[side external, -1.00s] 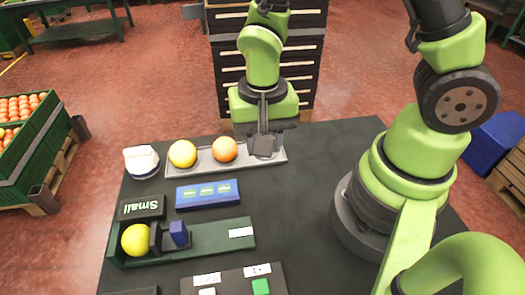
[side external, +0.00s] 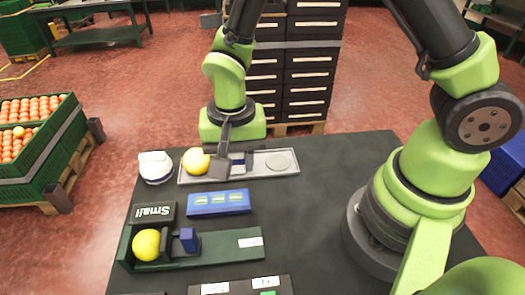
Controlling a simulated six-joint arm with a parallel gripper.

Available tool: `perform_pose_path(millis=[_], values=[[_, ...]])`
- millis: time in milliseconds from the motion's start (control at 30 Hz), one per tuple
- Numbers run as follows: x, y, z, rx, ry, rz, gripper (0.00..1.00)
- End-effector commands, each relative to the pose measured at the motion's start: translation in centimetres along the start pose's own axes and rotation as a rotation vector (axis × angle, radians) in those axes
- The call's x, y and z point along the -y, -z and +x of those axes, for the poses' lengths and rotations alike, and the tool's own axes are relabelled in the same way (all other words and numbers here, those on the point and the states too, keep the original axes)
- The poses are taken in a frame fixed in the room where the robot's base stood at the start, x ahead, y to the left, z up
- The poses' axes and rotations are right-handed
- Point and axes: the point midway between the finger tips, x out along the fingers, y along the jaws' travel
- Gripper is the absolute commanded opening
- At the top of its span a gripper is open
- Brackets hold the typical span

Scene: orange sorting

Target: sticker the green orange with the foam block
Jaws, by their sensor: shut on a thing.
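My gripper (side external: 228,165) is over the middle of the grey tray (side external: 292,171), tilted, its dark fingers shut on a small dark-blue piece (side external: 240,163), which looks like the foam block and is mostly covered by the fingers. A yellow fruit (side external: 195,161) sits in the tray's left place, just left of the fingers and partly covered by them; I cannot tell whether they touch. No clearly green orange shows. The tray's right place is empty. A blue sheet holder with green stickers (side external: 219,201) lies in front of the tray.
A green gauge trough (side external: 228,243) holds a yellow fruit (side external: 146,245) and a blue-handled block (side external: 188,240). A "Small" sign (side external: 153,211) stands behind it. A white-topped round holder (side external: 155,167) is left of the tray.

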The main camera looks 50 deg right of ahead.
Motion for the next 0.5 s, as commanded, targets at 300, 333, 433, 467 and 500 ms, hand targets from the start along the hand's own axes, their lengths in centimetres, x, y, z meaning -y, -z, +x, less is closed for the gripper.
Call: perform_pose_path(millis=[300,333,433,467,500], values=[[0.8,-0.1,1.9,0.002,-0.003,0.002,0.08],[0.8,-0.1,2.2,0.002,-0.003,0.002,0.08],[0.8,-0.1,3.2,0.002,-0.003,0.001,0.08],[0.8,-0.1,3.5,0.002,-0.003,0.001,0.08],[0.8,-0.1,3.9,0.002,-0.002,0.001,0.08]])
